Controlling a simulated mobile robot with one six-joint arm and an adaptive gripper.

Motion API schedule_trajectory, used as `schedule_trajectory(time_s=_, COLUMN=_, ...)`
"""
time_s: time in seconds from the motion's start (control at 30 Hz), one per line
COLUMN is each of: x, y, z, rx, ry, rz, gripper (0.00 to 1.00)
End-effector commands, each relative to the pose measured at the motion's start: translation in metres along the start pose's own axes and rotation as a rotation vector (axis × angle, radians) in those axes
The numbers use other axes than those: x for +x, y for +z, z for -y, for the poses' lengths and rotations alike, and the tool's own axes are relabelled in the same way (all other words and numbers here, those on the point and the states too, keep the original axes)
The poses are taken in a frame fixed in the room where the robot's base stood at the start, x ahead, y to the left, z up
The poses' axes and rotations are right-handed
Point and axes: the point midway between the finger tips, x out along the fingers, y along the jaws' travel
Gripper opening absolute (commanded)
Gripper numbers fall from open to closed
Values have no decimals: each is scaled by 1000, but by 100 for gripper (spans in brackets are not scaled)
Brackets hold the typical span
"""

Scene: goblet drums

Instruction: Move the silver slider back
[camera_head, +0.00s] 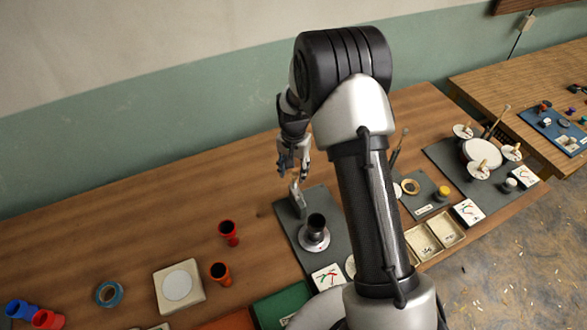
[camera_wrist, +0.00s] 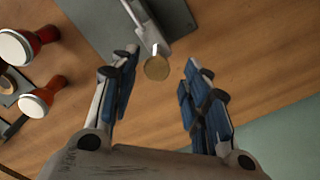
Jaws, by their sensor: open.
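A silver slider (camera_head: 297,200) stands at the back left of a dark grey mat (camera_head: 328,206) in the head view. In the wrist view its silver bar (camera_wrist: 148,18) runs down from the top, with a round brass-coloured disc (camera_wrist: 157,68) at its near end. My gripper (camera_head: 296,178) hangs just above and behind the slider. It is open and empty. In the wrist view the disc appears between the two fingertips (camera_wrist: 161,60); I cannot tell whether a finger touches it.
A dark goblet drum (camera_head: 316,226) stands on a white disc on the same mat. Red (camera_head: 229,232) and orange (camera_head: 220,272) goblet drums stand to the left. My arm hides part of the table's middle. The table's back left is clear.

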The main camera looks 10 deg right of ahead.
Motion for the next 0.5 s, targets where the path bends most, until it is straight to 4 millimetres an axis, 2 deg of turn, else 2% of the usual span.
schedule_trajectory(time_s=0.17, x=-1, y=0, z=-1, rx=0, ry=1, rz=2, gripper=43)
schedule_trajectory(time_s=0.27, x=-10, y=0, z=0, rx=0, ry=0, rz=0, gripper=43)
schedule_trajectory(time_s=0.5, x=-58, y=0, z=0, rx=0, ry=-1, rz=-2, gripper=43)
